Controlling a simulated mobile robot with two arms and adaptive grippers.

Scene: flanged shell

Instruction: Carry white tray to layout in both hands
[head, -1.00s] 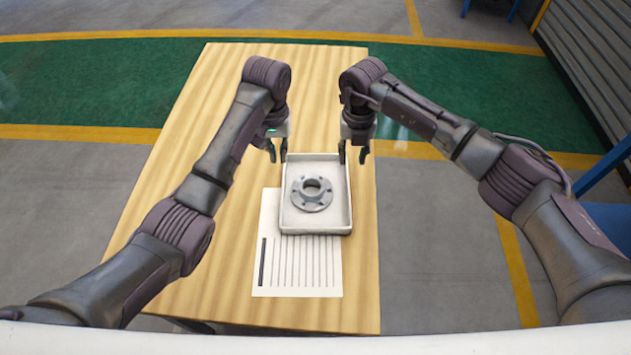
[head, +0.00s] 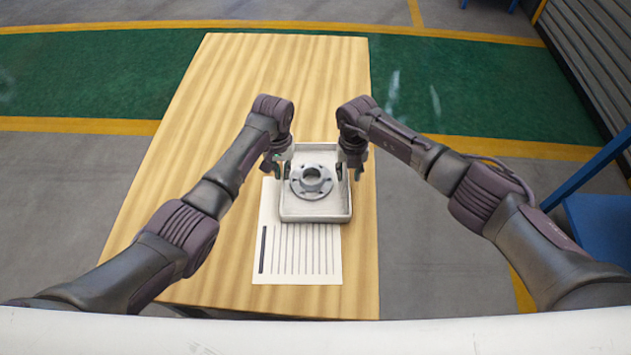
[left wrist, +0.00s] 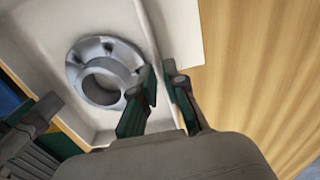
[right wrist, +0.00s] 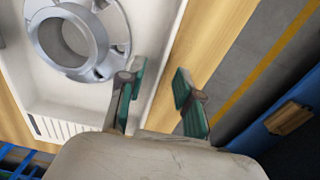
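The white tray (head: 316,218) lies flat on the wooden table, partly on a lined layout sheet (head: 298,262). A grey flanged shell (head: 311,181) sits inside it, flange down. My left gripper (head: 276,168) is at the tray's left wall. In the left wrist view its fingers (left wrist: 160,80) are a little apart, one on each side of the wall (left wrist: 148,30). My right gripper (head: 350,170) is at the right wall. In the right wrist view its fingers (right wrist: 160,75) are open, with the wall (right wrist: 172,50) between them. Whether either touches the wall is unclear.
The wooden table (head: 230,90) is clear behind and to the left of the tray. The tray's right wall is close to the table's right edge. A blue object (head: 598,218) stands on the floor at the far right.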

